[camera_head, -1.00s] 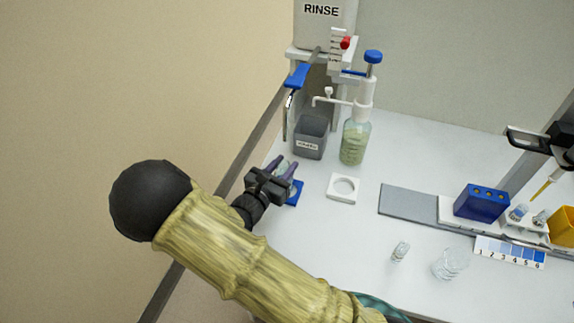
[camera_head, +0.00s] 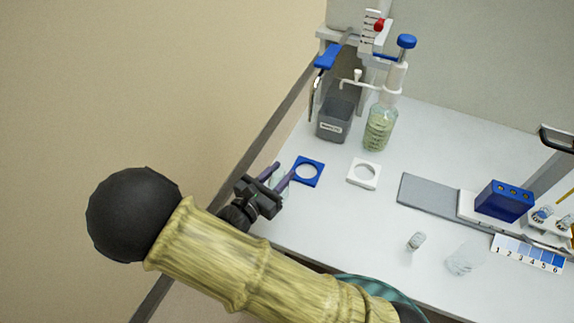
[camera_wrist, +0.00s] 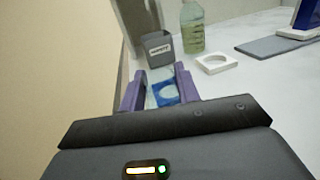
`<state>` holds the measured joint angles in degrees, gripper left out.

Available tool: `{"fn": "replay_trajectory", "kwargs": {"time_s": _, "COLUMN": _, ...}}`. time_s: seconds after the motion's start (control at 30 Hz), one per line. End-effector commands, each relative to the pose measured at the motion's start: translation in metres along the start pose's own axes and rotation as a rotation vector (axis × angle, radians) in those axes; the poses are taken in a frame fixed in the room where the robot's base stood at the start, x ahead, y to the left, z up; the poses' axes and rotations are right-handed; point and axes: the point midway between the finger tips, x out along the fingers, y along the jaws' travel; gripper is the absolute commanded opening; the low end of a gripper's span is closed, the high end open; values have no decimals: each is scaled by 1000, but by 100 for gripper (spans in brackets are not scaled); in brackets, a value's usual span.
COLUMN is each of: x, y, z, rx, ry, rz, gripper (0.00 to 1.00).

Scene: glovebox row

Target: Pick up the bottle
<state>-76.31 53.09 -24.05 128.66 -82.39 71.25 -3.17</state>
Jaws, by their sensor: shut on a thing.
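My gripper (camera_head: 283,172) is shut on a clear, nearly colourless bottle (camera_head: 281,184), of which only a faint pale part shows between the purple fingers in the head view. The bottle is beside the blue square ring holder (camera_head: 307,171), to its lower left in the picture. In the wrist view my gripper (camera_wrist: 160,74) has the blue ring holder (camera_wrist: 166,93) showing between and beyond its fingers. The bottle is hard to make out there. Whether its base is clear of the bench cannot be told.
A green-liquid dispenser bottle (camera_head: 378,131) and grey waste bin (camera_head: 335,122) stand behind. A white ring holder (camera_head: 363,172) is to the right. A small vial (camera_head: 416,241), clear beaker (camera_head: 462,259) and blue rack (camera_head: 504,200) stand further right. The bench edge runs along the left.

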Motion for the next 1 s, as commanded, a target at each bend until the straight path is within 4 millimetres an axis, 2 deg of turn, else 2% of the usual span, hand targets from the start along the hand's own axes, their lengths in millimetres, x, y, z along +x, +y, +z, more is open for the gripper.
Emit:
{"fn": "replay_trajectory", "kwargs": {"time_s": 0.2, "x": -24, "y": 0, "z": 0, "rx": 0, "ry": 0, "rz": 2, "gripper": 0}}
{"fn": "replay_trajectory", "kwargs": {"time_s": 0.4, "x": -39, "y": 0, "z": 0, "rx": 1, "ry": 0, "rz": 1, "gripper": 0}}
{"fn": "replay_trajectory", "kwargs": {"time_s": 0.7, "x": -50, "y": 0, "z": 0, "rx": -1, "ry": 0, "rz": 0, "gripper": 0}}
{"fn": "replay_trajectory", "kwargs": {"time_s": 1.0, "x": -51, "y": 0, "z": 0, "rx": 0, "ry": 0, "rz": -1, "gripper": 0}}
